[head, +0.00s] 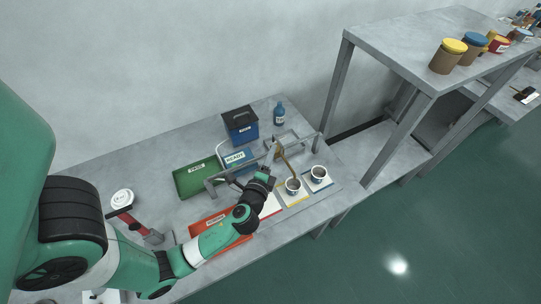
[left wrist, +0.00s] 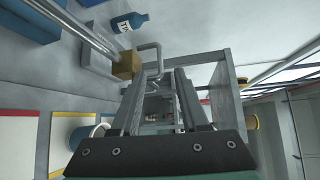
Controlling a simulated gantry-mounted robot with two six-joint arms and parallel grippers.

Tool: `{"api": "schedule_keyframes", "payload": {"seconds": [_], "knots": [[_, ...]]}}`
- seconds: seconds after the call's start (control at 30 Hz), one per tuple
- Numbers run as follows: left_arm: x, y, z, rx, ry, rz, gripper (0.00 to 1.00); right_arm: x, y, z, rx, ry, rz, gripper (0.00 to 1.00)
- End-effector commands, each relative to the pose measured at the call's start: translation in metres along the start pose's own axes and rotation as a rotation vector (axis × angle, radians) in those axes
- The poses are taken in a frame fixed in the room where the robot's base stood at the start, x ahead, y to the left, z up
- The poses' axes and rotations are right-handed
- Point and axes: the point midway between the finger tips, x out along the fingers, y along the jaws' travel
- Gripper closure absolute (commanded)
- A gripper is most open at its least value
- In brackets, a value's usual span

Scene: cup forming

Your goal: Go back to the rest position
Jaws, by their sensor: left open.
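My left arm reaches in from the left in the head view. Its gripper (head: 272,158) is above the workbench, near a grey metal frame (head: 218,184). In the left wrist view the two fingers of the left gripper (left wrist: 156,78) stand apart with nothing held between them. A bent metal handle (left wrist: 148,52) shows just beyond the fingertips. Two cups stand right of the gripper: one cup (head: 293,187) on a yellow-edged mat and another cup (head: 319,174) on a blue-edged mat. My right gripper is not in view.
A green tray (head: 190,184), blue bin (head: 242,131), READY tray (head: 235,157) and blue bottle (head: 279,116) are on the bench. An orange tray (head: 199,225) lies under my arm. A red-handled tool (head: 128,219) is at left. A raised shelf (head: 400,42) stands at right.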

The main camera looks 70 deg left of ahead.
Motion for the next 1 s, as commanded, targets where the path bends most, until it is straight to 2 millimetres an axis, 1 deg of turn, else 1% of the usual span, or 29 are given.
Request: {"api": "schedule_keyframes", "payload": {"seconds": [0.1, 0.57, 0.67, 0.73, 0.77, 0.83, 0.87, 0.9, 0.97, 1.0], "knots": [[-0.004, 0.000, 0.000, 0.000, 0.001, -0.001, 0.55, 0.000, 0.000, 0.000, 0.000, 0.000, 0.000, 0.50], [-0.004, 0.000, 0.000, 0.000, 0.000, -0.001, 0.55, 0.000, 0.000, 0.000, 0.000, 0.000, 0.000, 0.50], [-0.004, -0.003, -0.005, -0.002, 0.011, -0.006, 0.55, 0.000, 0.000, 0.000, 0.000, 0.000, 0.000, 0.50], [-0.001, -0.018, -0.016, -0.021, 0.027, -0.033, 0.55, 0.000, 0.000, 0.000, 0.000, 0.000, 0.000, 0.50], [0.001, -0.029, -0.024, -0.035, 0.037, -0.052, 0.55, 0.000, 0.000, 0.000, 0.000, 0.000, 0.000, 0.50], [0.006, -0.067, -0.043, -0.085, 0.063, -0.115, 0.55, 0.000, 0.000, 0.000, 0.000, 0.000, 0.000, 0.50], [0.008, -0.087, -0.053, -0.119, 0.078, -0.147, 0.55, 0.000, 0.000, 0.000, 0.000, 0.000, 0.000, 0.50], [0.008, -0.119, -0.067, -0.180, 0.105, -0.190, 0.55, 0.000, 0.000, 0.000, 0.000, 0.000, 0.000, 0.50], [0.004, -0.169, -0.087, -0.293, 0.160, -0.249, 0.55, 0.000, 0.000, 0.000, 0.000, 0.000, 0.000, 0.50], [-0.001, -0.203, -0.100, -0.382, 0.206, -0.281, 0.55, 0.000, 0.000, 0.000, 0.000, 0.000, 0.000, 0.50]]}}
